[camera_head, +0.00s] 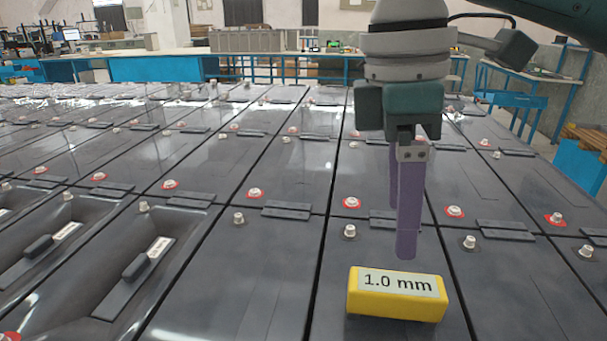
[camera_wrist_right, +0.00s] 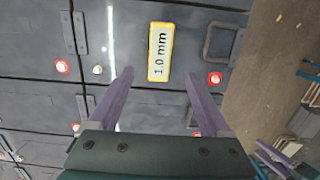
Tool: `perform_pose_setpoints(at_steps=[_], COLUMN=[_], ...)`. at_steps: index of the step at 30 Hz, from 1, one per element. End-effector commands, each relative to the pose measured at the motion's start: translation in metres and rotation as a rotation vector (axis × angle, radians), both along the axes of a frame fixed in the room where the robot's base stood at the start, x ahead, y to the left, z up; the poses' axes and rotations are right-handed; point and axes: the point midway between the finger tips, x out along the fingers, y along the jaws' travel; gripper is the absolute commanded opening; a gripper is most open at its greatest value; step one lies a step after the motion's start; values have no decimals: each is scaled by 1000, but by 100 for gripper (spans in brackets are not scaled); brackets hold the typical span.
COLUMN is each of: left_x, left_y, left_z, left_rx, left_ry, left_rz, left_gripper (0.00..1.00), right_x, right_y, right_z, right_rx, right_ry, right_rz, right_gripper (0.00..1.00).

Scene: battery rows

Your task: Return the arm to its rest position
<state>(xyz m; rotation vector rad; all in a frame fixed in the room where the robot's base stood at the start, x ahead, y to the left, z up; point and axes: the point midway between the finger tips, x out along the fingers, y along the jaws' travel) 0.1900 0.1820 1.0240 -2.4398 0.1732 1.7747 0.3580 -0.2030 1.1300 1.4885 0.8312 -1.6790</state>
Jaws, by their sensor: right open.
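My right gripper (camera_head: 405,250) hangs from the arm at the upper right in the head view, with its purple fingers pointing down. In the right wrist view the two fingers (camera_wrist_right: 160,75) stand wide apart with nothing between them. A yellow block (camera_head: 396,308) labelled "1.0 mm" lies on a dark battery top in front of the gripper. It also shows in the right wrist view (camera_wrist_right: 160,68), ahead of and between the fingertips, apart from them. My left gripper is in neither view.
Rows of dark batteries (camera_head: 275,170) fill the area, with raised terminals, some ringed red, such as this terminal (camera_head: 351,203). Recessed tops with handles (camera_head: 135,265) lie at the lower left. Blue-framed benches (camera_head: 155,68) stand at the back. The space above the batteries on the left is clear.

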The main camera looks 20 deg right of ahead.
Motion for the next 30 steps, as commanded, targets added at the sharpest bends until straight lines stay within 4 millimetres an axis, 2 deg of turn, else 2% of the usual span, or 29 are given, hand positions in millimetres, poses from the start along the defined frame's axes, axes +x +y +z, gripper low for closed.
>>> perform_pose_setpoints(at_steps=[17,20,25,27,30], left_x=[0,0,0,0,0], left_y=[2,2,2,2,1], left_z=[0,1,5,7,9], left_rx=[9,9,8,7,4], left_ry=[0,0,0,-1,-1], left_rz=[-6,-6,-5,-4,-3], left_gripper=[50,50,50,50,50], right_x=[-2,-9,-37,-51,-71], right_y=[4,19,70,89,108], right_z=[0,-14,-52,-63,-73], right_rx=[5,35,166,234,322], right_ry=[0,-11,-74,-110,-162], right_rz=[6,24,23,-17,-114], right_gripper=[82,82,82,82,82])
